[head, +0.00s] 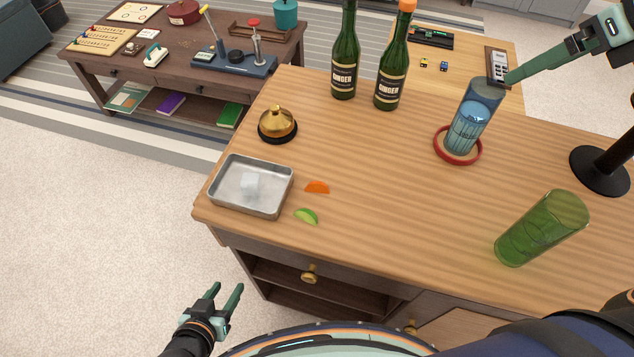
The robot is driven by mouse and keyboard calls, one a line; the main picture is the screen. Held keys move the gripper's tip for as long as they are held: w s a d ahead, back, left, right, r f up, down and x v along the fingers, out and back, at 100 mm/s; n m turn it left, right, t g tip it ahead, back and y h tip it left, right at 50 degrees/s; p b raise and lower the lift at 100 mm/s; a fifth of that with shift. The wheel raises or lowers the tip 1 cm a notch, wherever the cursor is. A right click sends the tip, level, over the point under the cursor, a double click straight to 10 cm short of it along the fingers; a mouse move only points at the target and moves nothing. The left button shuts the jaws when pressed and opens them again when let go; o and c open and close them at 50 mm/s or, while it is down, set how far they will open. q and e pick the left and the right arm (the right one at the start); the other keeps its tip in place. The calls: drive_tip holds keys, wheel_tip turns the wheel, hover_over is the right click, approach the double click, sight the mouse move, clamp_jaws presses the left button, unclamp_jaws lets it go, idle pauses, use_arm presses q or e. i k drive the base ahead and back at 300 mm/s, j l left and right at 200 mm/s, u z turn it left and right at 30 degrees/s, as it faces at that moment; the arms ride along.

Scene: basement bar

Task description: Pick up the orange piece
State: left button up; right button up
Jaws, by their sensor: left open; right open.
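The orange piece (317,187) is a small wedge lying on the wooden counter, just right of a metal tray. A green lime wedge (306,216) lies just in front of it. My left gripper (227,290) is open and empty, low in front of the counter's left end, apart from the orange piece. My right gripper (550,66) shows partly at the upper right, with a finger pointing left above the counter, far from the orange piece. It is open, and nothing shows in it.
The metal tray (213,191) sits at the counter's left edge, with a bell (277,123) behind it. Two ginger bottles (345,55) stand at the back. A blue glass (470,118) stands on a red ring; a green glass (540,230) stands at right. The counter's middle is clear.

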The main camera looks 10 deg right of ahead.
sight(320, 188)
drive_tip(key=k+l+u, duration=0.2)
drive_tip(key=u, duration=0.25)
drive_tip(key=k+l+u, duration=0.2)
drive_tip(key=u, duration=0.2)
drive_tip(key=k+l+u, duration=0.1)
drive_tip(key=k+u, duration=0.15)
drive_tip(key=u, duration=0.2)
